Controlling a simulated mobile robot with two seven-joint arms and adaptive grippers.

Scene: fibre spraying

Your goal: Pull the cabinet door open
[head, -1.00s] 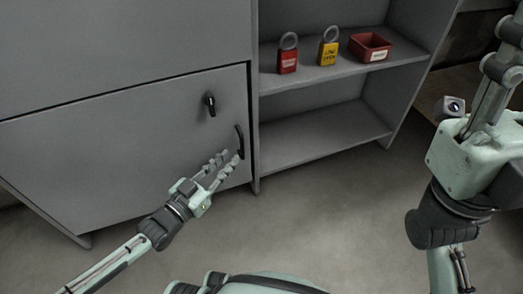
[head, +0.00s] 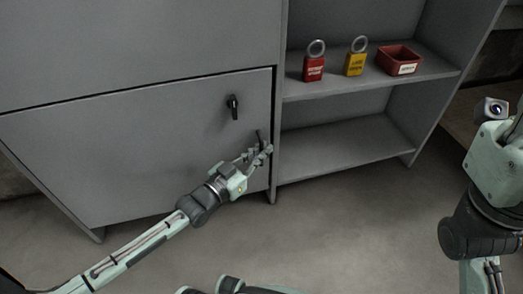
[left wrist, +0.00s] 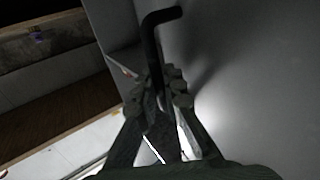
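The grey cabinet door (head: 130,155) is the lower left panel, and it looks closed or nearly so. My left gripper (head: 258,154) is at the handle. In the left wrist view the bent black handle (left wrist: 153,45) runs down between the fingers of my left gripper (left wrist: 167,85), which are drawn together around it; its lower part is hidden. My right arm is at the right edge; its fingertips are out of view.
Open shelves (head: 340,150) adjoin the door on the right. A red padlock (head: 313,68), a yellow padlock (head: 355,63) and a red bin (head: 399,60) stand on the upper one. The floor (head: 350,225) in front is clear.

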